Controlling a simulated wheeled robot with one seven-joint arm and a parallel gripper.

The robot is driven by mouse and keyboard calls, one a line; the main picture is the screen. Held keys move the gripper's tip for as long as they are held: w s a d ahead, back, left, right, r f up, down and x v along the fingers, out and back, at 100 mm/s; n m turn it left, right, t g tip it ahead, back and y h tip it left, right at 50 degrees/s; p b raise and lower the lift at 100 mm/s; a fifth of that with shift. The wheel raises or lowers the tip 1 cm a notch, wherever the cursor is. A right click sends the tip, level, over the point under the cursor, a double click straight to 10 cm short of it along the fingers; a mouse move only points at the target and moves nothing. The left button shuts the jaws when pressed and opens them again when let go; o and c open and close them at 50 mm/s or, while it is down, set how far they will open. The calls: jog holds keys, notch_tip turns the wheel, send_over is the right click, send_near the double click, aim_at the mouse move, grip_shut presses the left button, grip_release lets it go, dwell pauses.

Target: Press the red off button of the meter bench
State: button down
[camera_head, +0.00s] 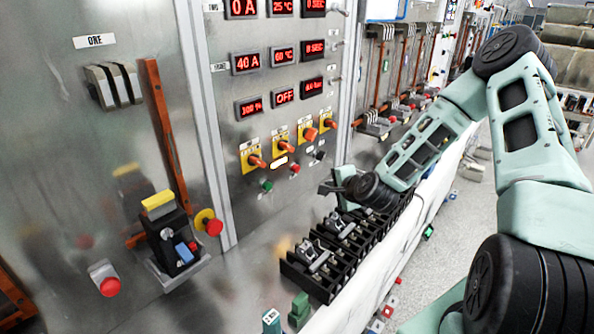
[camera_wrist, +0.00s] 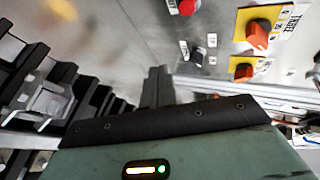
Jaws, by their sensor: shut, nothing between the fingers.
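A small red button (camera_head: 294,168) sits on the upright metal panel in the head view, between a green button (camera_head: 267,186) and a small black knob (camera_head: 320,155). In the wrist view the red button (camera_wrist: 188,6) is cut by the top edge, and the black knob (camera_wrist: 197,56) is below it. My gripper (camera_head: 327,187) is in front of the panel, to the right of and below the red button and apart from it. In the wrist view its fingers (camera_wrist: 157,82) are together and empty. Their tips do not touch the red button.
Black trays of breakers (camera_head: 318,272) line the bench below my gripper. Yellow-backed orange rotary switches (camera_head: 308,133) sit above the buttons, under red displays (camera_head: 285,96); one reads OFF. Larger red buttons (camera_head: 214,227) are at the left. Open air lies between gripper and panel.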

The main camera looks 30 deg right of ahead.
jog(key=w+a, duration=0.3)
jog(key=w, duration=0.5)
jog(key=shift+w, duration=0.2)
dwell(2.0)
jog(key=shift+w+a, duration=0.15)
jog(key=shift+w, duration=0.15)
jog(key=shift+w+a, duration=0.15)
jog(key=shift+w, duration=0.35)
dwell(0.7)
dwell(0.3)
jog(key=shift+s+d+b, duration=0.3)
jog(key=shift+s+b, duration=0.05)
jog(key=shift+s, duration=0.55)
jog(key=s, duration=0.1)
jog(key=s+d, duration=0.1)
jog(key=s, duration=0.2)
jog(key=shift+s+d, duration=0.35)
